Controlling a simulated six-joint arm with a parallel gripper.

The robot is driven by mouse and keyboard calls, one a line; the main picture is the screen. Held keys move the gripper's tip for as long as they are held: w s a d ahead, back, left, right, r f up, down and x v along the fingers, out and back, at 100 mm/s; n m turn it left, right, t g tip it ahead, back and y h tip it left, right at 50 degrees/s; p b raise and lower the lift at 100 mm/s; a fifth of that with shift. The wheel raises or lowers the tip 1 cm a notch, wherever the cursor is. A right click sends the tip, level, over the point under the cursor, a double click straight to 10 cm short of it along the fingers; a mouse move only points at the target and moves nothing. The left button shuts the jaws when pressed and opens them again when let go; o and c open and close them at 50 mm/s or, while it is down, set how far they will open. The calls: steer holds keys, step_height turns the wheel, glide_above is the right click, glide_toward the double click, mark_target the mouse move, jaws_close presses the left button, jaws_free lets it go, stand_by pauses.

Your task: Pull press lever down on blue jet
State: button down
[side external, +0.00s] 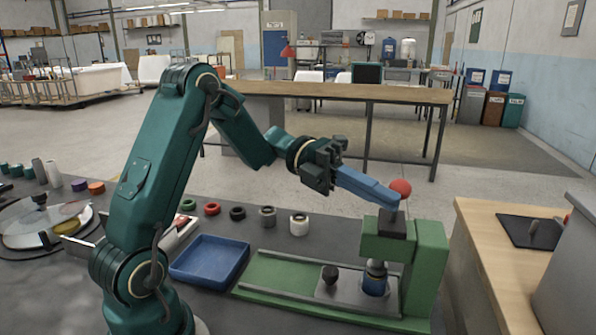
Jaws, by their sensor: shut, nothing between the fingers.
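The green press (428,265) stands at the right end of its long green base. A red ball knob (400,187), apparently the end of the press lever, shows above the dark block at the press top; the lever's shaft is hidden. My gripper (393,199) is shut, with its long blue fingers pointing right and slightly down. Its tips are beside the red knob, just in front of it in the picture; I cannot tell if they touch. The blue jet (374,285) stands upright under the press head, its top partly hidden by a dark cylindrical part.
A dark knob (329,274) stands on the metal plate left of the jet. An empty blue tray (208,263) lies between my arm and the press. Several coloured rings, including a red ring (212,208), line the back of the bench. A wooden side table (500,245) stands right.

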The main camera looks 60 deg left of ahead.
steer(key=shift+w+a+r, duration=0.3)
steer(key=shift+w+a, duration=0.05)
steer(key=shift+a, duration=0.05)
steer(key=shift+w+a+r, duration=0.2)
steer(key=shift+w+a, duration=0.05)
steer(key=shift+w, duration=0.05)
steer(key=shift+w+a+r, duration=0.25)
steer(key=shift+w+a, duration=0.45)
steer(key=shift+a, duration=0.05)
steer(key=shift+w+a, duration=0.65)
steer(key=shift+w, duration=0.05)
steer(key=shift+w+a+f, duration=0.1)
steer(key=shift+w+a, duration=0.7)
steer(key=shift+w+a, duration=0.1)
steer(key=shift+a, duration=0.05)
